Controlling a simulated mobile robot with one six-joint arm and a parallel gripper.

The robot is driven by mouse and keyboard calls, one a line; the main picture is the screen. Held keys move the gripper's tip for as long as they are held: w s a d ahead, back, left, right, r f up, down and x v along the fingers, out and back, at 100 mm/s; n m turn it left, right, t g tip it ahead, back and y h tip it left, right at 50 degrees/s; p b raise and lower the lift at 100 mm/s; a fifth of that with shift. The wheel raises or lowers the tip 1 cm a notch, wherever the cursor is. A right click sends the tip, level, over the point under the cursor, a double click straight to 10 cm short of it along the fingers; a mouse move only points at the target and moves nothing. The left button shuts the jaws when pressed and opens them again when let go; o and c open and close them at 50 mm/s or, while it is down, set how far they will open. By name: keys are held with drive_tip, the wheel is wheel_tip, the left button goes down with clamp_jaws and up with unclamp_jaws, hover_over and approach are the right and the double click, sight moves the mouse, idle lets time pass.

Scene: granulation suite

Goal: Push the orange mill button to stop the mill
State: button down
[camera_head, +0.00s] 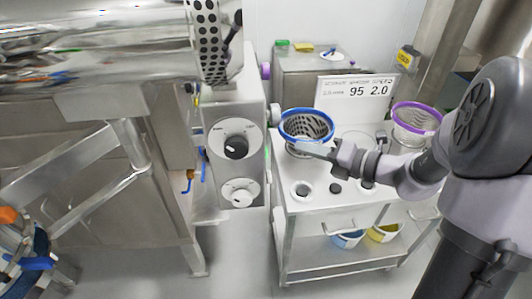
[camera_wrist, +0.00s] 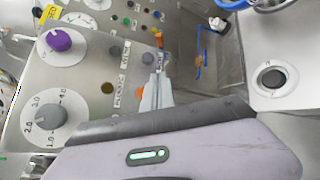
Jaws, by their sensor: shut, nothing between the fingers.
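In the head view my gripper (camera_head: 302,147) points left toward the grey control housing (camera_head: 235,112), in front of the blue-rimmed basket. The button does not show in the head view.
The panel has a purple knob (camera_wrist: 59,40), a grey dial (camera_wrist: 44,117) and a dull brass disc (camera_wrist: 107,88) near the fingers. The blue-rimmed basket (camera_head: 307,114) and purple-rimmed basket (camera_head: 418,114) are on the steel cart (camera_head: 315,198). A display (camera_head: 355,91) stands behind.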

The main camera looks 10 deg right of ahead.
drive_tip(key=shift+a, duration=3.6)
idle(0.3)
drive_tip(key=shift+p, duration=0.3)
drive_tip(key=shift+d, duration=0.9)
